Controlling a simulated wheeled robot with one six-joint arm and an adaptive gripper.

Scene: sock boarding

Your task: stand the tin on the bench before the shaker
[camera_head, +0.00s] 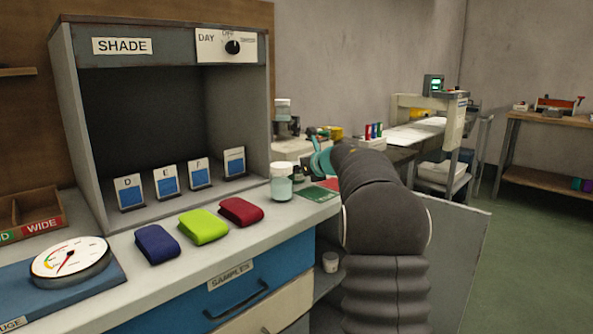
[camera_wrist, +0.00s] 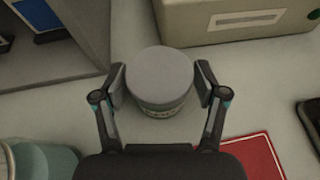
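In the wrist view a round tin (camera_wrist: 160,75) with a plain grey lid and a paler, marked side is upright between the two fingers of my gripper (camera_wrist: 160,84). The finger pads are close against both sides of the tin. I cannot tell whether they press on it, or whether its base touches the bench (camera_head: 245,232). The beige, labelled base of the shaker (camera_wrist: 235,18) is just beyond the tin, to the upper right; it also shows in the head view (camera_head: 301,149). In the head view my gripper (camera_head: 318,162) is mostly hidden by my arm.
A teal jar (camera_head: 281,184) stands left of my gripper and shows at the wrist view's lower left (camera_wrist: 42,160). A red card (camera_wrist: 258,158) lies to the lower right. The shade cabinet (camera_head: 165,120) is at the left. Three coloured folded samples (camera_head: 203,227) lie in front of it.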

